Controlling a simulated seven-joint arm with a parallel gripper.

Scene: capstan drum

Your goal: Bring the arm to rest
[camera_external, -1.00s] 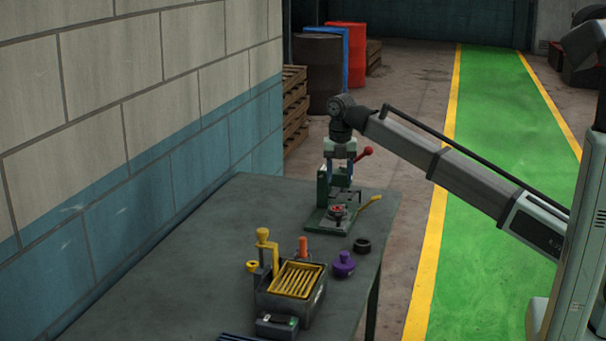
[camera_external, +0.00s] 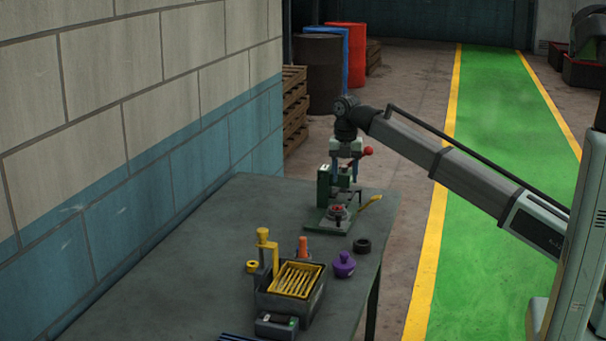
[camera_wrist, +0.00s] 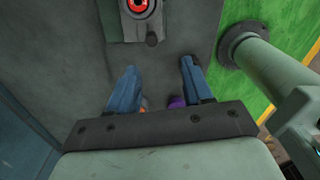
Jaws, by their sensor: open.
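My gripper (camera_external: 344,176) points down over the far end of the table, close to a green stand with an upright post (camera_external: 323,186). Its blue fingers (camera_wrist: 159,86) are apart in the wrist view, with nothing held between them. A red and grey round piece (camera_external: 337,211) sits on the green stand's base, below my gripper; a red ring (camera_wrist: 141,6) shows at the top edge of the wrist view. A red ball knob (camera_external: 368,151) shows beside my gripper. A yellow handle (camera_external: 370,201) sticks out to the right of the stand. Whether my fingers touch the stand is unclear.
On the dark table (camera_external: 190,262) stand a black box with yellow strips (camera_external: 294,281), a yellow-topped post (camera_external: 263,243), an orange peg (camera_external: 303,246), a purple knobbed piece (camera_external: 344,265) and a black ring (camera_external: 362,245). A wall (camera_external: 130,150) runs along the left.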

